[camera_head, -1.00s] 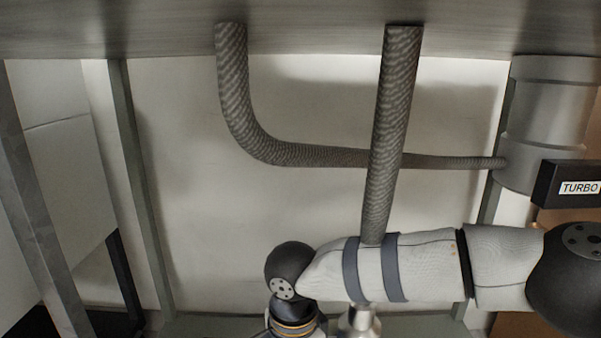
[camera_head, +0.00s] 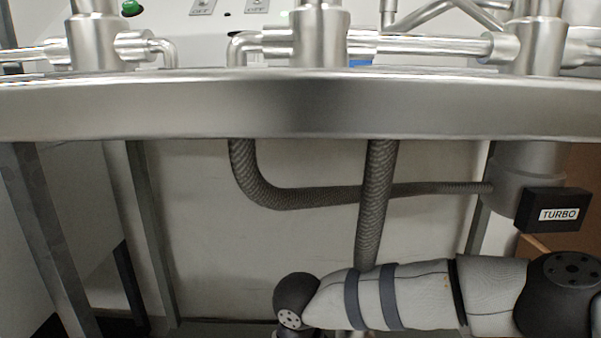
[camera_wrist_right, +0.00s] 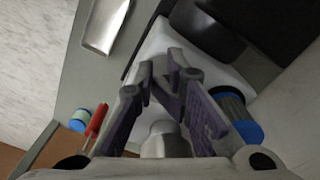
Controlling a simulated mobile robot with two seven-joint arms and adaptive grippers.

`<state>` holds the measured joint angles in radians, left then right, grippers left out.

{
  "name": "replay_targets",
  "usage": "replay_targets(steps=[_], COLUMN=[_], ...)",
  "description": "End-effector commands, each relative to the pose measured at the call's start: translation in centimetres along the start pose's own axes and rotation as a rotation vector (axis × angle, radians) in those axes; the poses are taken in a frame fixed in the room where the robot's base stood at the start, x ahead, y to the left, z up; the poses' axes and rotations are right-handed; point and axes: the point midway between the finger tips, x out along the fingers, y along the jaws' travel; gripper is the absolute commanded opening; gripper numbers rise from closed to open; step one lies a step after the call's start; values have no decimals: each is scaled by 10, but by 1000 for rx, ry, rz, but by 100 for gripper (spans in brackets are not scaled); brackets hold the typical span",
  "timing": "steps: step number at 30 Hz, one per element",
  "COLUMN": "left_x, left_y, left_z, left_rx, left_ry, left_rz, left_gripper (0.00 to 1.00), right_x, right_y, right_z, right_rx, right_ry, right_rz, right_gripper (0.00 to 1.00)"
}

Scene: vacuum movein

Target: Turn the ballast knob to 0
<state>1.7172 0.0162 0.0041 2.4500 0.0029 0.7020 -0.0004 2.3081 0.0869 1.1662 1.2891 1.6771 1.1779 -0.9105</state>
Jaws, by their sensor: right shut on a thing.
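My right gripper (camera_wrist_right: 162,88) shows in the right wrist view, its purple-padded fingers drawn together at the top of a white-and-black machine body (camera_wrist_right: 206,72). It is shut on a small part there, which I take to be the ballast knob; the fingers hide most of it, and no scale or 0 mark is legible. A rounded grey metal fitting (camera_wrist_right: 165,140) shows between the fingers. In the head view my right arm crosses the lower right, and its gripper is below the picture edge. My left gripper is in neither view.
A steel table edge (camera_head: 300,108) with metal piping above spans the head view. Under it hang ribbed hoses (camera_head: 375,205) and a black TURBO box (camera_head: 553,211). The right wrist view shows a blue-ringed part (camera_wrist_right: 240,118), a red-handled item (camera_wrist_right: 97,118) and a metal plate (camera_wrist_right: 104,25).

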Motion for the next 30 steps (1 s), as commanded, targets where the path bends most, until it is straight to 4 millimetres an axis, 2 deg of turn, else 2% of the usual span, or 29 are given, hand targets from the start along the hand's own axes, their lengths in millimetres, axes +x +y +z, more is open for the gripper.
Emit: replay_targets(steps=[1, 6, 22, 30], left_x=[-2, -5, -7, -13], left_y=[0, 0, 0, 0], left_z=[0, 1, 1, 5], left_rx=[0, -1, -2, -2], left_ry=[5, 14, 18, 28], left_rz=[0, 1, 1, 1], left_gripper=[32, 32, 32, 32], right_x=[3, 4, 6, 2], right_y=[6, 8, 10, 12], right_z=[0, -1, -1, 7], right_rx=[1, 0, 0, -1], right_ry=[1, 1, 0, -1], right_rz=[16, 15, 17, 11], right_gripper=[0, 0, 0, 0])
